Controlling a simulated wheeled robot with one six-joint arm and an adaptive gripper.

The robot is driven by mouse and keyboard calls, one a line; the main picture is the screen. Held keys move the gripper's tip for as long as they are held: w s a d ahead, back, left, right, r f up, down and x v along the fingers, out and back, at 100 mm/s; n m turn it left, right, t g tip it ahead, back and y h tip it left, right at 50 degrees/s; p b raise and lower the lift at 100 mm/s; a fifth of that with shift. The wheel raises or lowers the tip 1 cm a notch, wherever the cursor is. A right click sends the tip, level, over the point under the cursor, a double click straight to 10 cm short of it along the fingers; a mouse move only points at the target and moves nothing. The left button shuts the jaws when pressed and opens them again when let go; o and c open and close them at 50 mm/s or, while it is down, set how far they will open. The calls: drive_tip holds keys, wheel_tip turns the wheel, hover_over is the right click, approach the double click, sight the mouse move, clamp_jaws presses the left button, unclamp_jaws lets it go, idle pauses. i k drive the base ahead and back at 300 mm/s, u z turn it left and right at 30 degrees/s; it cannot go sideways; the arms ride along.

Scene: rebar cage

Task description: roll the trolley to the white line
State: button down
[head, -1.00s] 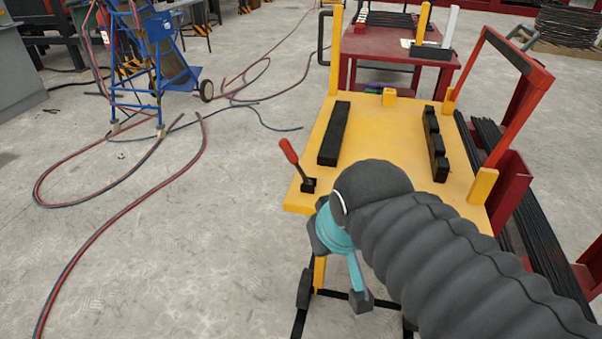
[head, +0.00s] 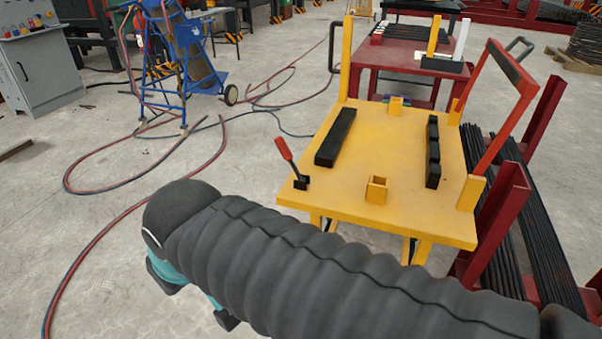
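My dark, sleeved arm crosses the foreground and hides the trolley's lower near side. My gripper (head: 196,300) hangs at the arm's left end, left of the trolley and apart from the lever. Only teal and dark parts of it show, so its opening is hidden. No white line is visible.
A red table (head: 410,58) stands close behind the trolley. Red racks with dark bars (head: 545,225) stand close on its right. Red and dark hoses (head: 150,190) lie on the floor at left, near a blue wheeled cart (head: 180,65). Open floor lies left of the trolley.

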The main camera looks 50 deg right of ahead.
sight(393, 167)
drive_tip(key=i, duration=0.9)
drive_tip(key=z, duration=1.1)
drive_tip(key=i, duration=2.1)
drive_tip(key=z, duration=1.45)
